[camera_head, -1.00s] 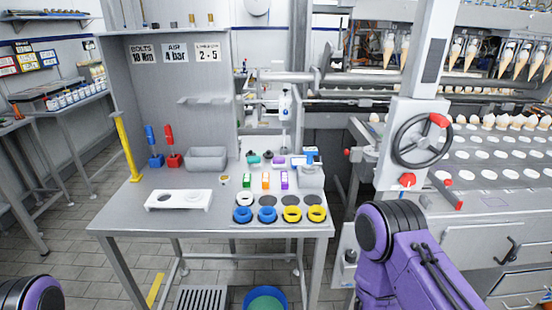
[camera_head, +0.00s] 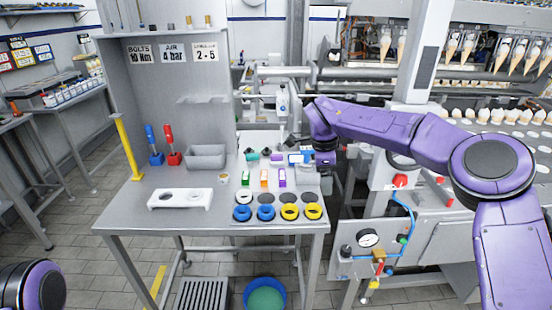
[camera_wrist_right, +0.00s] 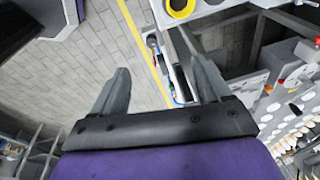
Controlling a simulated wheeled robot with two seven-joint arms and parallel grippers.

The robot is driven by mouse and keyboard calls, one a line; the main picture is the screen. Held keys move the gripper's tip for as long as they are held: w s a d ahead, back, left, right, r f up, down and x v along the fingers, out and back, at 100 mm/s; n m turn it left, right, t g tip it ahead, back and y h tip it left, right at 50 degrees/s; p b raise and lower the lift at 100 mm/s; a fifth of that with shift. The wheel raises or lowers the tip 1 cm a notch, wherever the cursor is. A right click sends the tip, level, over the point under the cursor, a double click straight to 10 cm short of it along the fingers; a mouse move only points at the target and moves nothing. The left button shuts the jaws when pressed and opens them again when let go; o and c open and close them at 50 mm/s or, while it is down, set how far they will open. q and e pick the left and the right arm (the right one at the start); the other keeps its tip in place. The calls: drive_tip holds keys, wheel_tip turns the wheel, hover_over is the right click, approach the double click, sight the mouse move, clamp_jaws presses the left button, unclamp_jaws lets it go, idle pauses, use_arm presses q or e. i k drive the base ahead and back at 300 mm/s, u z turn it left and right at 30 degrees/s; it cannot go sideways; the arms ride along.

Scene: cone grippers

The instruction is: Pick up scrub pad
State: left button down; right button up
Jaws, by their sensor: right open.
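My right gripper (camera_wrist_right: 160,63) is open and empty in the right wrist view, its fingers over floor and the table's edge. In the head view the right arm reaches left across the machine, and its wrist (camera_head: 320,120) is at the right rear of the workbench (camera_head: 125,208). The jaws are small and unclear there. A row of small items lies at the back right of the bench, among them a teal item (camera_head: 252,156) and a purple one. I cannot tell which is the scrub pad. My left gripper is out of view.
Blue and yellow rings (camera_head: 289,212) sit at the bench's front right, with small coloured boxes (camera_head: 264,178) behind. A white holder (camera_head: 180,198), a grey bin (camera_head: 206,157) and red and blue-handled tools stand left. The bench's front left is clear.

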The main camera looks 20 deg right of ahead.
sight(276, 160)
drive_tip(key=i, duration=1.45)
